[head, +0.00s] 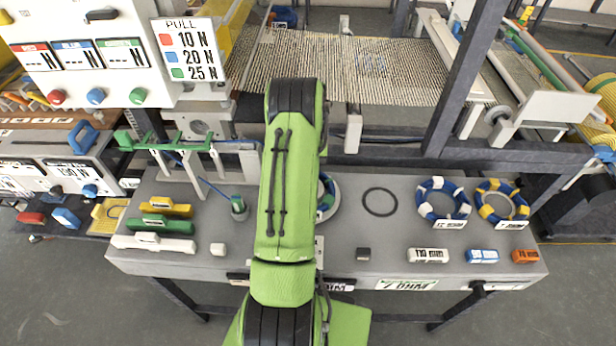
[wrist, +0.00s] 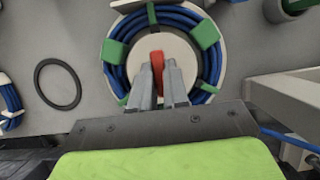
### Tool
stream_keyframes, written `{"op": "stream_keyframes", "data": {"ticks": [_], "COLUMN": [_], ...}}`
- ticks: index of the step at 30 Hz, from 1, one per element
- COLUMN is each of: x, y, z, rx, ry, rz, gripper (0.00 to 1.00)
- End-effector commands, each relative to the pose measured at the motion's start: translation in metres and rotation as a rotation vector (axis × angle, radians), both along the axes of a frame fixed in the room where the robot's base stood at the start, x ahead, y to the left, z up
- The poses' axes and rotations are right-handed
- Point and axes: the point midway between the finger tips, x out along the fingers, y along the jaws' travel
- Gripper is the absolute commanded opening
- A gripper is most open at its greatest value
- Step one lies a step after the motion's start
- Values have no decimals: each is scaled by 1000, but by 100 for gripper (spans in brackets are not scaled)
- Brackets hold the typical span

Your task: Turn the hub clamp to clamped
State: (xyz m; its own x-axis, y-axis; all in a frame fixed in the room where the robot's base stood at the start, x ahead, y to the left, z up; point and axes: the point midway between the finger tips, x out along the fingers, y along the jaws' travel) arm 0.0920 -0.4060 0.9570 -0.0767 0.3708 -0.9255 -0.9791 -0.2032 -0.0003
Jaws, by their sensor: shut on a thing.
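The hub clamp shows in the wrist view as a red lever (wrist: 157,62) at the middle of a pale round hub (wrist: 180,48). A blue coil with green bands (wrist: 118,50) lies around the hub. My gripper (wrist: 160,76) is over the hub, its two grey fingers shut on the red lever. The lever points roughly along the fingers, and its lower part is hidden between them. In the head view my green arm covers the gripper and lever; only the right edge of the coil (head: 328,194) shows beside it.
A flat black ring (head: 380,202) and two banded coils (head: 443,201) (head: 502,202) lie right of the hub on the grey bench (head: 290,262). A green cup (head: 238,207) and a green-topped bracket (head: 185,142) stand left. Small labelled blocks (head: 428,255) line the front.

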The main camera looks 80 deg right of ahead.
Motion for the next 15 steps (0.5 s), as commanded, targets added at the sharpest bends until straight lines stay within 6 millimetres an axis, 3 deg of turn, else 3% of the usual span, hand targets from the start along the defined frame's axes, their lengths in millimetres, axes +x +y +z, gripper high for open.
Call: {"op": "stream_keyframes", "data": {"ticks": [3, 4, 9, 15], "x": [-1, -1, 0, 0], "y": [3, 3, 3, 2], "z": [-5, -5, -4, -3], "rx": [13, 13, 11, 7], "ry": [3, 3, 2, 1], "rz": [0, 0, 1, 1], "gripper": [0, 16, 40, 40]}}
